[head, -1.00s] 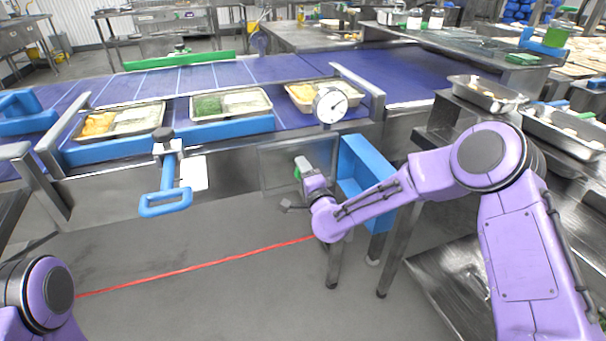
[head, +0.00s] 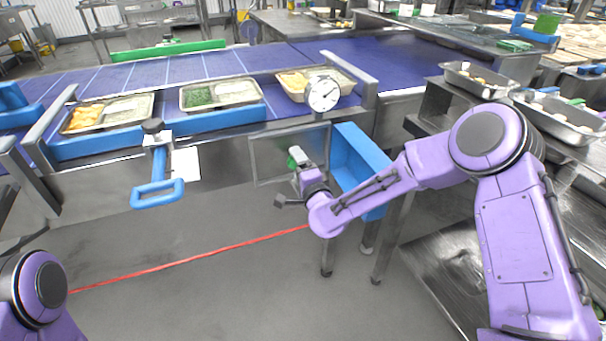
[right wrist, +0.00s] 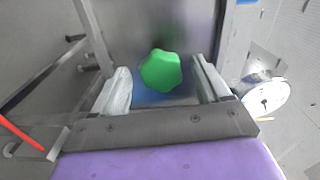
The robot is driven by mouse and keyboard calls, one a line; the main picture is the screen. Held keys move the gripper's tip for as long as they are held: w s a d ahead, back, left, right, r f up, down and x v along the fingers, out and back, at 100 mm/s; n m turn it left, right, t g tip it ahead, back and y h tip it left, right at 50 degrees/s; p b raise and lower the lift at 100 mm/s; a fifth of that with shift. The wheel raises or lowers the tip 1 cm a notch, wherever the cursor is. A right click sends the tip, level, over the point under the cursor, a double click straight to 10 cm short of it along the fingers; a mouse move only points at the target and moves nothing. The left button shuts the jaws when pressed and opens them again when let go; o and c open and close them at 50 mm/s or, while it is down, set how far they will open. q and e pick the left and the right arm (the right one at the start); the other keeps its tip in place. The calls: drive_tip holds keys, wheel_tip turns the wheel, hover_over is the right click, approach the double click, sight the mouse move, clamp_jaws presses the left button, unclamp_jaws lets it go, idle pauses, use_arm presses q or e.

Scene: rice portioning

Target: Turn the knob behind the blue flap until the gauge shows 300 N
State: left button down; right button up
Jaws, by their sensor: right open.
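The green knob (right wrist: 161,70) sits between the two spread fingers of my right gripper (right wrist: 163,88) in the right wrist view, a little ahead of them and not clasped. In the head view the knob (head: 292,163) is mostly hidden by the gripper (head: 297,158). The blue flap (head: 358,165) stands to the right of the grey framed panel, clear of the knob. The round white gauge (head: 323,94) is above, on the conveyor's front; it also shows in the right wrist view (right wrist: 265,97). Its dark needle is visible but its figures are too small to read. My left gripper is out of view.
Trays (head: 221,93) of food stand on the blue conveyor (head: 215,67) behind. A blue handled tool (head: 158,193) hangs on the front at left. A red line (head: 190,260) crosses the floor. Metal trays (head: 478,82) fill the counter at right.

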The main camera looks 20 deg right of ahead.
drive_tip(key=s, duration=0.8)
drive_tip(key=shift+s+d, duration=0.15)
drive_tip(key=shift+s, duration=0.15)
drive_tip(key=s+d+f+n+g+h+p, duration=0.1)
drive_tip(key=s+d+f+n+g+p, duration=0.2)
drive_tip(key=s+f, duration=0.45)
drive_tip(key=s+d+f+n+g+h+p, duration=0.1)
drive_tip(key=s+f+n+g+p, duration=0.1)
drive_tip(key=s+f+n+g, duration=0.4)
drive_tip(key=s+d+f+g+h+p, duration=0.1)
drive_tip(key=s+d+f+g+p, duration=0.1)
drive_tip(key=s, duration=0.9)
drive_tip(key=s+d+f+g+h+p, duration=0.1)
drive_tip(key=s+d+f+g+p, duration=0.2)
drive_tip(key=s, duration=0.8)
drive_tip(key=shift+d+f+n+g, duration=0.4)
drive_tip(key=shift+d+f, duration=0.15)
drive_tip(key=shift+f, duration=0.3)
drive_tip(key=shift+s, duration=0.1)
